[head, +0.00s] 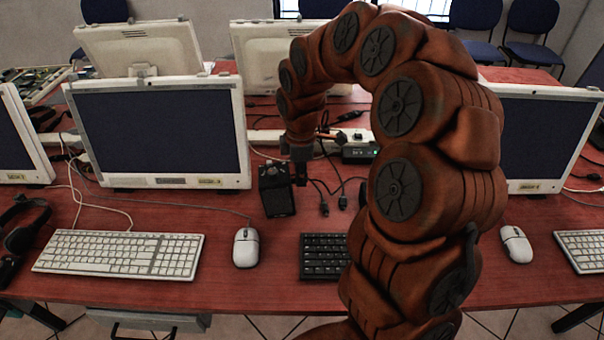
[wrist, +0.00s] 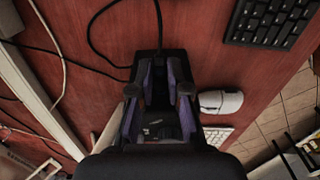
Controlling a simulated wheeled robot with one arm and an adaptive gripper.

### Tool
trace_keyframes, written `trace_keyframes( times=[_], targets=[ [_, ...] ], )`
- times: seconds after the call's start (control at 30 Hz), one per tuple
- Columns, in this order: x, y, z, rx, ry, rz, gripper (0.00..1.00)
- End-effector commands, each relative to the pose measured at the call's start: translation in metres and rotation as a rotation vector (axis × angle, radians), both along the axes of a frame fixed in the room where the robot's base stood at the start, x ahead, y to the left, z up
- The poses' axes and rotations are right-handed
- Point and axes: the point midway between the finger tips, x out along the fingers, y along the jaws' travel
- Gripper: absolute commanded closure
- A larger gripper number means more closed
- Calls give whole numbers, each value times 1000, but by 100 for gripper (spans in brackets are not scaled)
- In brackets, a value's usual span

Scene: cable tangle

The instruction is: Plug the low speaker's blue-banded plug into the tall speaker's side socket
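A black box-shaped speaker (head: 277,193) stands on the red table in the middle of the head view, its top facing up. My gripper (head: 300,178) is close against its right side, pointing down. In the wrist view the two purple-grey fingers of my gripper (wrist: 161,70) are apart, over a dark body. I cannot make out a plug between them. A small dark box with a lit front (head: 360,154) stands right of my gripper, partly hidden by my arm. Two black plugs (head: 325,208) lie on the table right of the gripper. No blue band is readable.
A black keyboard (head: 323,258) lies in front, partly behind my arm. A white mouse (head: 245,248) and white keyboard (head: 120,254) lie to the left. A monitor (head: 158,135) stands behind. Black cables (wrist: 100,45) loop beside the gripper in the wrist view.

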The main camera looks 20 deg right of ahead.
Motion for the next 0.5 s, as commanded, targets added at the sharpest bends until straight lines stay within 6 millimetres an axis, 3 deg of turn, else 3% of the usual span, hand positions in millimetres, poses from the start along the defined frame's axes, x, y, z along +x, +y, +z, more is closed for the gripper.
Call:
trace_keyframes(
  times=[0.27,0.5],
  targets=[
    [-1,1,-1,2,3,-1,56],
    [-1,0,-1,2,2,-1,56]
  ],
)
